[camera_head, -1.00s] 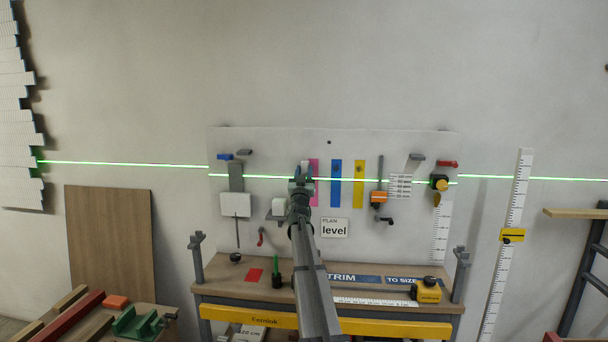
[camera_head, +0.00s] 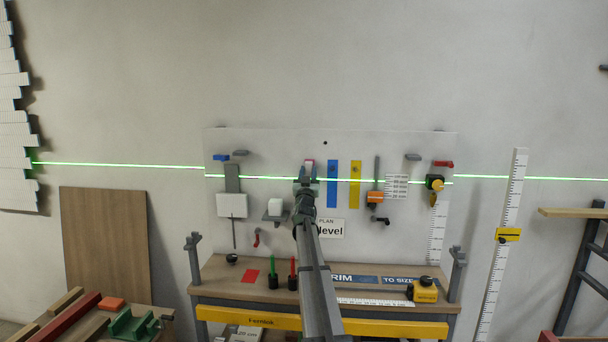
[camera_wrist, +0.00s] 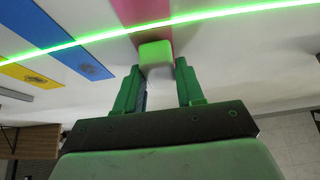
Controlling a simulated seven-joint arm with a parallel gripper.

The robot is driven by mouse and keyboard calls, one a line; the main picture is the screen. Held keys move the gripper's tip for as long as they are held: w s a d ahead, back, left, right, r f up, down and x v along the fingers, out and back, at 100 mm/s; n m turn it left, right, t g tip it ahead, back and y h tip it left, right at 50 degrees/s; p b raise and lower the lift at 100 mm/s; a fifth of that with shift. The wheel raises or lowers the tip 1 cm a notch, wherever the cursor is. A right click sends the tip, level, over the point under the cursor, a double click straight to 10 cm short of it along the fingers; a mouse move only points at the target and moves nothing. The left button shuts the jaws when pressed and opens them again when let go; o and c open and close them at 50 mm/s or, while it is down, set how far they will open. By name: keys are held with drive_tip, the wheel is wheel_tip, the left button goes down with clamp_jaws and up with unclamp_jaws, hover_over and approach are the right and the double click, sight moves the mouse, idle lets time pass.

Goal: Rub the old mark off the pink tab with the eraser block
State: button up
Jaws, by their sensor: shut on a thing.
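The pink tab (camera_head: 309,162) hangs on the white wall board (camera_head: 265,143); in the head view my gripper (camera_head: 307,181) covers most of it. In the wrist view the pink tab (camera_wrist: 143,12) runs up from the block, with the green laser line across it. My gripper (camera_wrist: 159,68) is shut on the eraser block (camera_wrist: 155,52), which looks green here and sticks out beyond the fingertips. The block overlaps the tab's lower part; I cannot tell whether it touches. No mark shows on the visible part of the tab.
Blue (camera_head: 332,184) and yellow (camera_head: 355,184) tabs hang to the right; the wrist view shows dark marks on them. A small white block (camera_head: 275,204) sits on a grey ledge to the left. Green (camera_head: 272,268) and red (camera_head: 293,269) pens stand on the bench below.

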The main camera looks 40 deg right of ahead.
drive_tip(key=shift+s+d, duration=0.95)
drive_tip(key=shift+d, duration=0.2)
drive_tip(key=shift+w, duration=0.1)
drive_tip(key=w+a, duration=0.4)
drive_tip(key=shift+w+a, duration=0.1)
drive_tip(key=shift+r, duration=0.1)
idle(0.3)
drive_tip(key=shift+s+d, duration=1.4)
drive_tip(key=shift+s, duration=0.15)
drive_tip(key=shift+s+d, duration=0.65)
drive_tip(key=shift+d, duration=0.15)
